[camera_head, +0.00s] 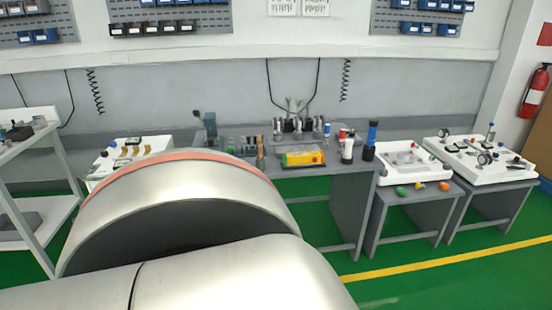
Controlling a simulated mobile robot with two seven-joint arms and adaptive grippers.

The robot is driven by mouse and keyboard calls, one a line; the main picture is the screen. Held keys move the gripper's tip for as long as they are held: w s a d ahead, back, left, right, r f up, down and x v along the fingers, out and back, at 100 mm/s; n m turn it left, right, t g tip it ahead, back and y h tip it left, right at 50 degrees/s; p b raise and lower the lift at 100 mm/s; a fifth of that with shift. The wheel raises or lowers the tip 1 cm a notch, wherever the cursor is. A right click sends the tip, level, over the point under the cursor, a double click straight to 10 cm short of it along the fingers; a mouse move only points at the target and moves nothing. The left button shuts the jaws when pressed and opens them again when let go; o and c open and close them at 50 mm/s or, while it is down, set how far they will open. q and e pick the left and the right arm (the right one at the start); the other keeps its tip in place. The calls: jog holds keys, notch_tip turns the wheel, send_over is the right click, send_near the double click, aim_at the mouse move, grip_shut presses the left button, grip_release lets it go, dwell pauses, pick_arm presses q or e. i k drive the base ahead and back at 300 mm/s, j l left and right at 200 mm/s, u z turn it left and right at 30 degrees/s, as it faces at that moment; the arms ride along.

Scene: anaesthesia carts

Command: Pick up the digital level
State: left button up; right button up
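A yellow and orange block-like object (303,158) lies near the front edge of the grey workbench (345,168). It may be the digital level, but it is too small to identify for sure. Large silver links of my own arm fill the lower left and middle foreground and hide part of the bench's left side and the floor. Neither of my grippers is in view.
Dark bottles (371,140) stand right of the yellow object. White trays (415,163) and (478,158) rest on grey stands at the right. A white shelf cart (45,208) is at the left. Green floor (450,285) is clear at the lower right.

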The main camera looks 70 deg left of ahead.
aim_at(305, 158)
jog(key=u, duration=2.05)
jog(key=i+l+u, duration=0.2)
jog(key=i, duration=0.55)
jog(key=j, duration=0.1)
